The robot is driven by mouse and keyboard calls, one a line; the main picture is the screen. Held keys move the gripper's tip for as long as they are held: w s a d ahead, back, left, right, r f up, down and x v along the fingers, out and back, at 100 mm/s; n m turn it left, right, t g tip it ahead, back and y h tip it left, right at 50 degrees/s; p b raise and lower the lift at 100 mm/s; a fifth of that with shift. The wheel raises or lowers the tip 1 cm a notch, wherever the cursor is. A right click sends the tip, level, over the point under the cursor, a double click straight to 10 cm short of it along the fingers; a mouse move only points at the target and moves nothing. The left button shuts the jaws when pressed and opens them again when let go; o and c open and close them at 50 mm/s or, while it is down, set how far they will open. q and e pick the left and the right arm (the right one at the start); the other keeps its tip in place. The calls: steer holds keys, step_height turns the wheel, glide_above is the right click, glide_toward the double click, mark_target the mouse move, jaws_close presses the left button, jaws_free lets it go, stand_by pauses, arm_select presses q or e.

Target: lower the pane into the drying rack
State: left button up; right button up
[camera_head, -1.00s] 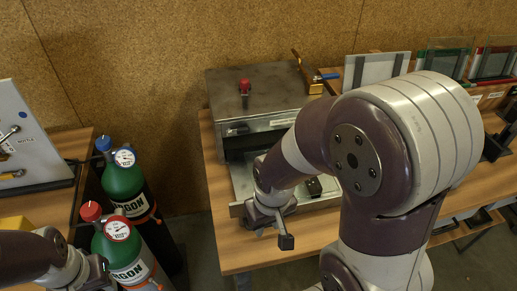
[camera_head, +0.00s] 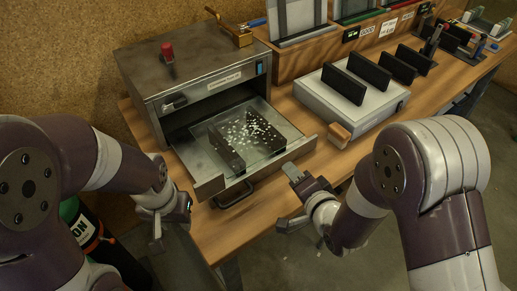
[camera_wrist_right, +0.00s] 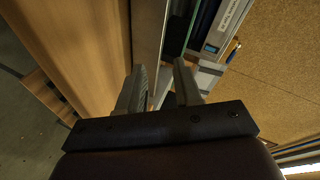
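No pane is in either gripper. Upright framed panes (camera_head: 293,16) stand at the back of the bench. Other black upright plates (camera_head: 342,84) stand in pairs on a pale base to the right. My left gripper (camera_head: 172,219) is by the drawer's left front corner, fingers apart and empty. My right gripper (camera_head: 291,199) is open and empty off the drawer's right front corner; its parted fingers show in the right wrist view (camera_wrist_right: 159,88).
The metal box (camera_head: 195,70) has a red knob on top and a brass-coloured tool at its rear. A drawer handle (camera_head: 234,195) juts forward between my grippers. A wooden block (camera_head: 339,134) sits right of the drawer. A green gas bottle (camera_head: 80,225) stands at lower left.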

mark_target(254, 149)
steer(key=s+a+m+t+y, duration=0.1)
steer(key=s+a+m+t+y+b, duration=0.1)
steer(key=a+m+y, duration=0.1)
steer(key=shift+s+a+f+t+y, duration=0.15)
steer(key=shift+a+t+y, duration=0.15)
steer(key=shift+t, duration=0.1)
steer(key=x, duration=1.2)
steer(key=shift+s+a+r+p, duration=0.15)
steer(key=shift+a+r+p, duration=0.05)
steer(key=shift+r+p, duration=0.15)
jaws_close()
